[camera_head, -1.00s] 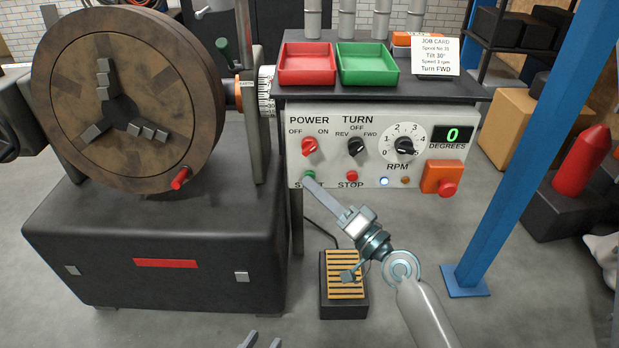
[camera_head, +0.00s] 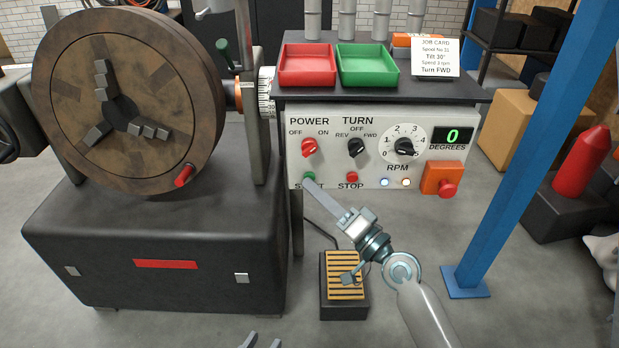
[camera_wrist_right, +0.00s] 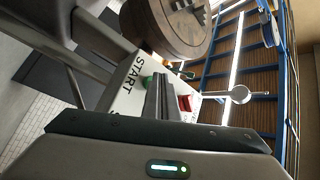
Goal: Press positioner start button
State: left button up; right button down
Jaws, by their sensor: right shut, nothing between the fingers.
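The green START button (camera_head: 309,177) sits at the lower left of the grey control panel (camera_head: 440,118). My right gripper (camera_head: 308,182) is shut and empty, with its fingertips at the button and covering part of the START label. In the right wrist view the closed fingers (camera_wrist_right: 160,98) lie beside the green button (camera_wrist_right: 147,80); whether they touch it I cannot tell. My left gripper (camera_head: 262,341) shows only its tips at the bottom edge, apart and empty. The positioner's round faceplate (camera_head: 65,90) with its red handle (camera_head: 184,176) stands at the left.
The red STOP button (camera_head: 351,177) is just right of START. An orange box with a red button (camera_head: 443,180) is at the panel's lower right. A foot pedal (camera_head: 345,285) lies on the floor below. A blue post (camera_head: 520,150) stands right of the panel.

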jog(key=shift+s, duration=0.55)
jog(key=s+p, duration=0.1)
jog(key=s, duration=0.4)
jog(key=shift+p, duration=0.3)
dwell(0.6)
